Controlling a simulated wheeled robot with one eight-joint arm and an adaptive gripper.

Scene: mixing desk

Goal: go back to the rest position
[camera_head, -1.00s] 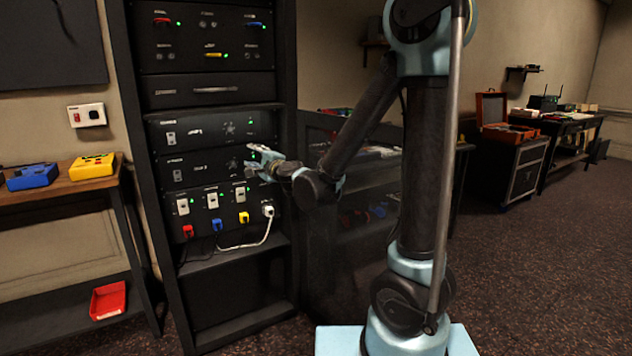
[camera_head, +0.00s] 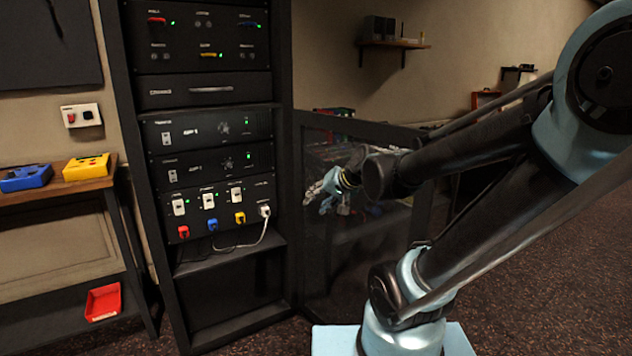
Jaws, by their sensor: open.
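My gripper (camera_head: 322,192) is at the end of my arm, to the right of the equipment rack and in front of a dark mesh panel. It is open, and I see nothing between its fingers. It is apart from the rack's front. My arm folds from the right side of the view toward the middle, with the gripper pointing left.
The black equipment rack (camera_head: 205,96) stands at left-centre, with red, blue and yellow plugs and a white cable (camera_head: 262,232) low on it. The mesh panel (camera_head: 345,265) is behind my gripper. A wooden shelf (camera_head: 70,185) holds blue and yellow boxes. Floor at right is clear.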

